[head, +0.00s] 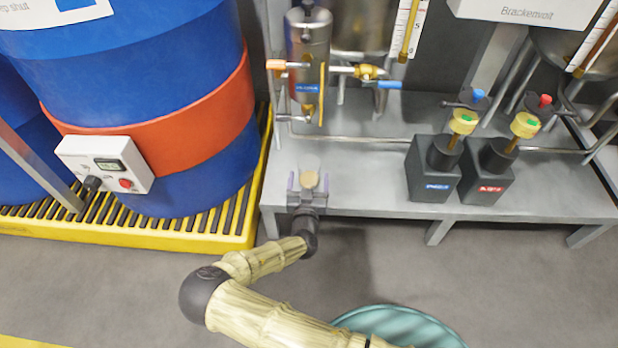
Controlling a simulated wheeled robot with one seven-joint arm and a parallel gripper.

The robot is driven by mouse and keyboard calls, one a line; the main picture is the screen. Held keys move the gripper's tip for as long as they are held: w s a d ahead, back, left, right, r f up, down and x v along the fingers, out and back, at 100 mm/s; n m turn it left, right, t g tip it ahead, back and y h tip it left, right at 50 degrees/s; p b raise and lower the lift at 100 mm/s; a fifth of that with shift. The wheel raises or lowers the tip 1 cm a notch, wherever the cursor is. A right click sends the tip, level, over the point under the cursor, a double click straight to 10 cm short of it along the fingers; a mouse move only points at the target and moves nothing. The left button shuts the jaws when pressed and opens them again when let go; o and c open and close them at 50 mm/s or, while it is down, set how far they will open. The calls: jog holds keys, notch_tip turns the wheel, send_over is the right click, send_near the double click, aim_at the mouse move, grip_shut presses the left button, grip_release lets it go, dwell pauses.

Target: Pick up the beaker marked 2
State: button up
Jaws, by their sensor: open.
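My gripper (308,177) is at the front left edge of the grey metal bench.
The grey bench (370,190) has clear room right of my gripper. A steel cylinder with valves (308,50) is behind. A blue drum with an orange band (175,100) stands left on a yellow grate (120,233).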

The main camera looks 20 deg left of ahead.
jog(key=shift+b+x, duration=0.5)
jog(key=shift+x, duration=0.6)
jog(key=shift+w, duration=0.15)
jog(key=c, duration=1.2)
jog(key=shift+o, duration=0.2)
jog(key=shift+r, duration=0.2)
jog(key=shift+s+d+r+p, duration=0.15)
jog(key=shift+s+r+p, duration=0.8)
jog(key=shift+p, duration=0.25)
jog(key=s+d+r+p, duration=0.1)
jog(key=s+r+p, duration=0.2)
jog(key=s, duration=0.3)
jog(key=s+d+r+p, duration=0.1)
jog(key=s+r+p, duration=0.1)
jog(key=s, duration=0.3)
jog(key=shift+s+d+r+p, duration=0.35)
jog(key=shift+d+r+p, duration=0.05)
jog(key=shift+p, duration=0.5)
